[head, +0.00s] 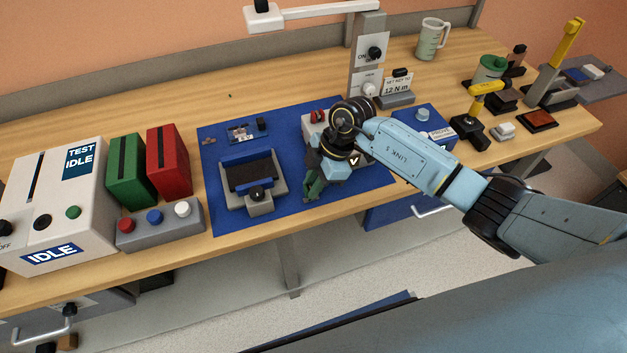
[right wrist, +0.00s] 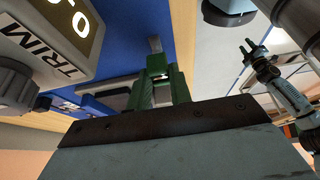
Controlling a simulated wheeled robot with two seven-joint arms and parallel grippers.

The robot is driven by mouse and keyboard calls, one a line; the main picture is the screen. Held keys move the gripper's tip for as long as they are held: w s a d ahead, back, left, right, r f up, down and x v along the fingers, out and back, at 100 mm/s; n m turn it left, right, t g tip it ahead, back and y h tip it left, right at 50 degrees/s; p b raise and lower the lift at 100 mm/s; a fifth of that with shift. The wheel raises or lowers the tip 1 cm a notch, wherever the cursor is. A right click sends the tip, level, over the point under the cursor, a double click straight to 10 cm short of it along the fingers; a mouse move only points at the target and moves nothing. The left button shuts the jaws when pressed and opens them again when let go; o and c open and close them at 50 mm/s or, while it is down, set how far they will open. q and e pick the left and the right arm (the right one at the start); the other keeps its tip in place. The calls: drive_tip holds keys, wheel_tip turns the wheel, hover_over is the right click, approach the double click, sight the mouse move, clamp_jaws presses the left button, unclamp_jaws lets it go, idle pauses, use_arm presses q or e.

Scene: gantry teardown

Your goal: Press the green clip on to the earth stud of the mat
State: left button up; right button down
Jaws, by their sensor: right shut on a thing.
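The blue mat (head: 290,208) lies on the bench. My right gripper (head: 309,197) points down over the mat's front right part, beside the black and grey cradle. In the right wrist view its two green fingers (right wrist: 158,78) are closed together on a small piece at their tips, which I take as the green clip (right wrist: 157,62). It is mostly hidden and hard to tell from the green fingers. I cannot make out the earth stud. My left gripper (right wrist: 252,48) shows at the right of the right wrist view, its fingers apart and empty; it is outside the head view.
On the mat are the cradle (head: 237,195) and a small board (head: 242,133). A trim unit (right wrist: 45,40) stands close to the right gripper. Green (head: 126,172) and red (head: 170,163) bins and a button box (head: 160,228) stand left of the mat. A blue box (head: 422,125) stands right.

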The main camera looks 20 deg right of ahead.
drive_tip(key=shift+f+b, duration=0.35)
drive_tip(key=shift+f, duration=0.55)
idle(0.5)
drive_tip(key=shift+f, duration=0.4)
drive_tip(key=c, duration=1.2)
unclamp_jaws()
drive_tip(key=shift+r, duration=0.1)
drive_tip(key=p+v, duration=0.1)
drive_tip(key=v, duration=0.4)
drive_tip(key=a+p+v, duration=0.1)
drive_tip(key=p+v, duration=0.1)
drive_tip(key=v, duration=0.4)
drive_tip(key=p+v, duration=0.2)
drive_tip(key=v, duration=0.4)
drive_tip(key=shift+s+a+r, duration=0.1)
drive_tip(key=shift+a+r, duration=0.15)
drive_tip(key=shift+r, duration=0.1)
